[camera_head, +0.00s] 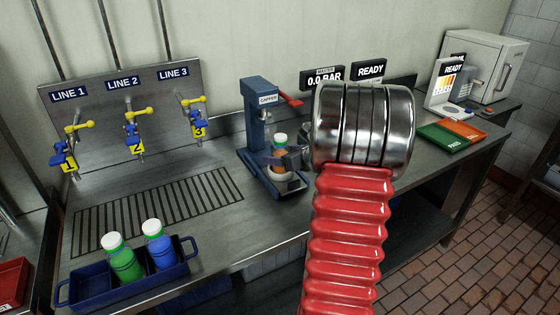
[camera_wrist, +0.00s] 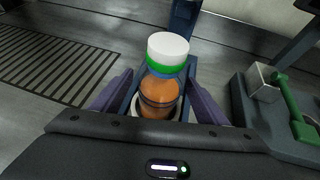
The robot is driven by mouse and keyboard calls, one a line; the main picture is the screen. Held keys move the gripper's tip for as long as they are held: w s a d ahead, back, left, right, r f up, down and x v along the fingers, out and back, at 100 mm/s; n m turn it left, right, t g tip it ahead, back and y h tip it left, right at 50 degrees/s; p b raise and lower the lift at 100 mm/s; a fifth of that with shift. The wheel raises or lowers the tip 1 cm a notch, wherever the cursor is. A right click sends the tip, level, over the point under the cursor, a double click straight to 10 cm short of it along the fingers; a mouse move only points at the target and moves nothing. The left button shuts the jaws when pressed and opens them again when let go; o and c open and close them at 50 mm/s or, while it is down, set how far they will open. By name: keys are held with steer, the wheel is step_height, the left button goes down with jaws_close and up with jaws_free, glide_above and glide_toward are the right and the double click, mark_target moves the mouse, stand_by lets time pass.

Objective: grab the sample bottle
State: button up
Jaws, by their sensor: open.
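A sample bottle (camera_head: 279,152) with orange contents, a white cap and a green ring stands upright on the base of the blue capper (camera_head: 262,125). It also shows in the wrist view (camera_wrist: 160,95). My gripper (camera_head: 283,160) is at the bottle, partly hidden behind my wrist in the head view. In the wrist view my gripper (camera_wrist: 160,84) is open, with one purple finger on each side of the bottle. Whether either finger touches it I cannot tell. A green bottle (camera_head: 124,264) and a blue bottle (camera_head: 160,250) stand in a blue crate (camera_head: 136,292).
The capper's red lever (camera_head: 290,99) sticks out above the bottle. Left is a drain grate (camera_head: 158,210) below a valve panel (camera_head: 110,95). In the wrist view a green handle (camera_wrist: 292,108) stands at right. Green and orange trays (camera_head: 443,138) lie farther right.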

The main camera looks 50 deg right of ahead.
mark_target(285, 146)
steer(key=shift+c, duration=0.5)
steer(key=c, duration=1.2)
steer(key=shift+r, duration=0.15)
steer(key=shift+r, duration=1.6)
steer(key=s+a, duration=0.2)
steer(key=s, duration=1.6)
